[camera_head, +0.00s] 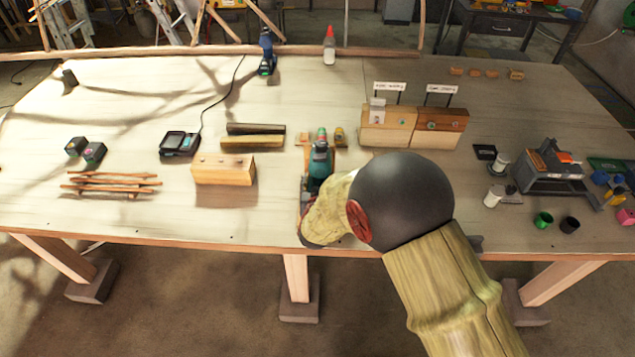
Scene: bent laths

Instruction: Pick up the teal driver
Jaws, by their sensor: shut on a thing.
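The teal driver (319,163) is near the middle of the front part of the table, with its top end pointing to the back. My gripper (306,192) is at its near end and shut on it. My arm comes in from the lower right and hides most of the gripper and the driver's near part. I cannot tell whether the driver touches the table.
A wooden block (222,171) stands left of the driver, and two joined blocks with small signs (386,136) stand right of it. A blue driver (267,62) and a bottle (329,48) stand at the back. Bent sticks (110,181) lie at left.

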